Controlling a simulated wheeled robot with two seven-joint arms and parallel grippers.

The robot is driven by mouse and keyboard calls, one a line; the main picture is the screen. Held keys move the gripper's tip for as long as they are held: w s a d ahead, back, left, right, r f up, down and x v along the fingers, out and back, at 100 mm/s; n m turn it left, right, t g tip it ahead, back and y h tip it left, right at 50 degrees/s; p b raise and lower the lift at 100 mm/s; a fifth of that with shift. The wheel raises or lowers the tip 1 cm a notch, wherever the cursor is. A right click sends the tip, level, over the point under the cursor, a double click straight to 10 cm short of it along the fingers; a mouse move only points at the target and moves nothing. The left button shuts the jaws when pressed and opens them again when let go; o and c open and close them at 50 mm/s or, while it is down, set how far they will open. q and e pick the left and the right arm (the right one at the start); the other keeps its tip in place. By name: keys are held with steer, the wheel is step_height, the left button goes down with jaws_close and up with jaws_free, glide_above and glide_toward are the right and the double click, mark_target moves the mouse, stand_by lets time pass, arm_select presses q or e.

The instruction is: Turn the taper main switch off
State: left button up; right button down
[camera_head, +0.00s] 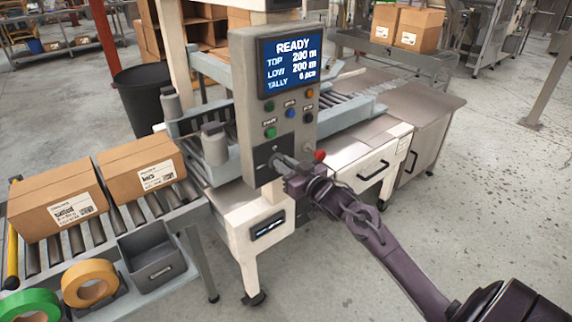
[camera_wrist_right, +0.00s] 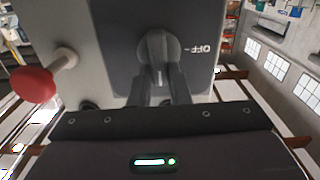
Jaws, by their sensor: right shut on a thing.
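The taper's grey control box (camera_head: 245,90) stands in the middle of the head view. Its lit screen (camera_head: 290,62) reads READY, TOP 200 m, LOW 200 m and a tally. The main switch (camera_wrist_right: 158,47) is a round grey rotary knob on a dark plate, with an OFF mark to its right in the right wrist view. My right gripper (camera_wrist_right: 160,88) has its two fingers shut on the knob's grip. In the head view my right gripper (camera_head: 284,168) is at the lower front of the box and covers most of the switch. My left gripper is not in view.
A red mushroom button (camera_wrist_right: 34,85) sits beside the switch; it also shows in the head view (camera_head: 320,155). Coloured buttons (camera_head: 290,113) lie above. Two cartons (camera_head: 60,200) rest on the roller conveyor at left, near tape rolls (camera_head: 90,283) and a grey bin (camera_head: 150,262). Floor at right is clear.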

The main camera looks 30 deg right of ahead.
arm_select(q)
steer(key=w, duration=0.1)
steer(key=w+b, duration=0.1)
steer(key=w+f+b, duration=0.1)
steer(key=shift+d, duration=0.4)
arm_select(e)
steer(key=n, duration=0.5)
steer(key=a+f+n, duration=0.1)
steer(key=n, duration=1.1)
steer(key=shift+a+f, duration=0.2)
steer(key=shift+f, duration=0.05)
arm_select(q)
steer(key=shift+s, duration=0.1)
arm_select(e)
steer(key=shift+n, duration=0.3)
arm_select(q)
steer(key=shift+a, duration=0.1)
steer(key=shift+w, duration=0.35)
arm_select(e)
steer(key=c, duration=1.4)
jaws_free()
steer(key=shift+o, duration=0.2)
